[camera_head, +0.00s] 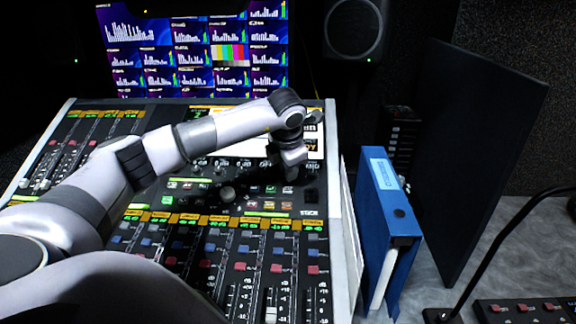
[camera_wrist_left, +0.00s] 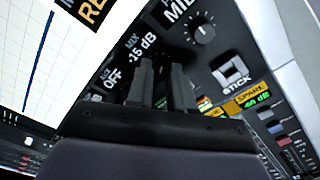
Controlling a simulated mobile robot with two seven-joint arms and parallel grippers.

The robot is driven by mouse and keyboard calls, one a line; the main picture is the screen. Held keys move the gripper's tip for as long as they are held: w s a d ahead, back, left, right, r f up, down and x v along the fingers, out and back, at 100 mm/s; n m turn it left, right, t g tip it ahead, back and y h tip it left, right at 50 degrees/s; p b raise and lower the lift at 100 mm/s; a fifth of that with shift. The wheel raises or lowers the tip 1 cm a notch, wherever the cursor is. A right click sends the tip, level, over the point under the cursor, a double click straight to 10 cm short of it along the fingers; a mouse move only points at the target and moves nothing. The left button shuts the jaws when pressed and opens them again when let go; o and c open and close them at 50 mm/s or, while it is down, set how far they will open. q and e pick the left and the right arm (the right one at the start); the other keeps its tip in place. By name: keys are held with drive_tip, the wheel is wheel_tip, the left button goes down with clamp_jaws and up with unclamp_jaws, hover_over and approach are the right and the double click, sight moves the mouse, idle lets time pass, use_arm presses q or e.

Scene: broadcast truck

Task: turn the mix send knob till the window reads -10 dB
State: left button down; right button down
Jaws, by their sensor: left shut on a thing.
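My left gripper (camera_head: 291,172) reaches down onto the right part of the mixing console's knob area. In the left wrist view its two dark fingers (camera_wrist_left: 163,85) are shut on a knob just below the "MIX" label; the fingers hide the knob itself. The window (camera_wrist_left: 143,47) beside that label reads -15 dB. A neighbouring window (camera_wrist_left: 112,78) reads OFF. My right gripper is not in view.
Another black knob (camera_wrist_left: 203,31) with a white pointer line sits close to the fingers. The console screen (camera_wrist_left: 38,45) lies beside them. A blue binder (camera_head: 386,215) stands right of the console (camera_head: 340,240), and a monitor (camera_head: 195,50) stands behind it.

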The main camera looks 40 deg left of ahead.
use_arm(q)
drive_tip(key=shift+m, duration=0.3)
idle(0.4)
drive_tip(key=c, duration=1)
unclamp_jaws()
drive_tip(key=v, duration=0.7)
drive_tip(key=shift+s+d, duration=0.1)
